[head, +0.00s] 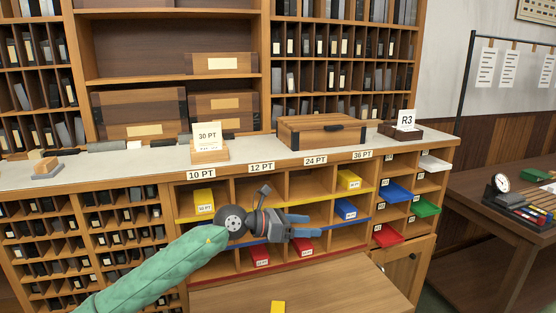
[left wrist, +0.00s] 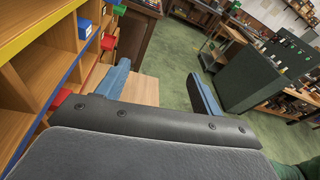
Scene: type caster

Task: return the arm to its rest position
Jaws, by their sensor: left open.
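My left arm comes in from the lower left of the head view in a green sleeve. Its gripper (head: 303,226) is in front of the compartments of the type cabinet (head: 300,262), pointing right. In the left wrist view the two blue fingers of this gripper (left wrist: 160,88) stand wide apart with nothing between them. The cabinet's shelves run close along the left of that view. My right gripper is not in view.
Yellow, blue and red boxes sit in the cabinet, including a yellow box (head: 204,201) and a red box (head: 303,246). A wooden surface (head: 330,293) lies below. A wooden case (head: 320,132) stands on the counter. A side table (head: 500,225) stands at right.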

